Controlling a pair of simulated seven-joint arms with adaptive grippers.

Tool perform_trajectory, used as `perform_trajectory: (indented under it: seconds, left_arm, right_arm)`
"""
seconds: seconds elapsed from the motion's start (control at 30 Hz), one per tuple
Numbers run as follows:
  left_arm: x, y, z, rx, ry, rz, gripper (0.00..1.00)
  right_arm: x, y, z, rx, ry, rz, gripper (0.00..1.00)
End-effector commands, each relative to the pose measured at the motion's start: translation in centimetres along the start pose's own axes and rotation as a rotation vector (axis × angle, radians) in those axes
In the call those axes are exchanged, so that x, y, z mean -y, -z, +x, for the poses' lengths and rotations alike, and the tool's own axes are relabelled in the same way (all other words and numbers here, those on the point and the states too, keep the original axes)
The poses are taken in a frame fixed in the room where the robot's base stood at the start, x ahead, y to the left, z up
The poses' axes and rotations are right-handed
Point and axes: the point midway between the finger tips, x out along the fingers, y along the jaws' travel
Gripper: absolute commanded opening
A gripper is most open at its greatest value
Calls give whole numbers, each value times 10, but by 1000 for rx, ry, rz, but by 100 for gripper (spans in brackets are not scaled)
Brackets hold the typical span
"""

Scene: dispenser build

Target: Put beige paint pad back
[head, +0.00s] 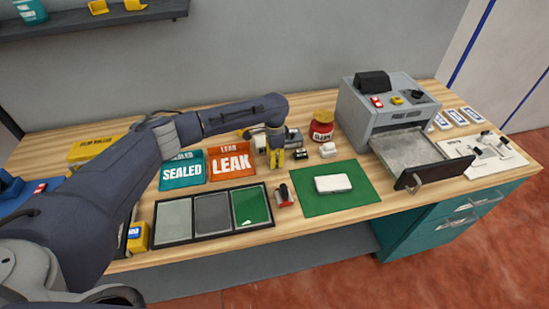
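No pad that is clearly beige shows. A black-framed tray (214,236) at the front of the bench has three compartments with pads: a pale grey-green pad (174,220), a darker grey pad (212,214) and a green pad (250,205). My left gripper (276,164) reaches over from the left and points down behind the tray, right of the orange LEAK bin (231,163). Its yellow fingertips are close together; whether anything is between them is too small to tell. My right gripper is not in view.
A white case (333,184) lies on a green mat (343,203). A red and black roller-like item (284,196) lies between tray and mat. A red jar (321,130) stands behind. The grey machine (364,119) has its drawer (408,151) open. A teal SEALED bin (182,172) stands left.

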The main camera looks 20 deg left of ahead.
Motion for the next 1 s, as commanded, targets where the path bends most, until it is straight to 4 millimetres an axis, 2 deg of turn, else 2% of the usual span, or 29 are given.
perform_trajectory:
  seconds: [0.37,0.4,0.5,0.6,0.73,0.9,1.0]
  left_arm:
    - [0,0,5,-1,-1,1,11]
    - [0,0,5,-1,0,1,37]
    - [0,0,5,-1,0,1,48]
    - [0,0,5,-1,0,1,58]
    - [0,0,5,-1,0,0,58]
    - [0,0,4,0,1,0,78]
    - [1,0,4,-1,3,0,81]
  right_arm:
    - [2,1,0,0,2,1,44]
    - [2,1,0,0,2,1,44]
    - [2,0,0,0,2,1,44]
    - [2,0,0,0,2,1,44]
    - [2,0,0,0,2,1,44]
    - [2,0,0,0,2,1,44]
    - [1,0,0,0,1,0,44]
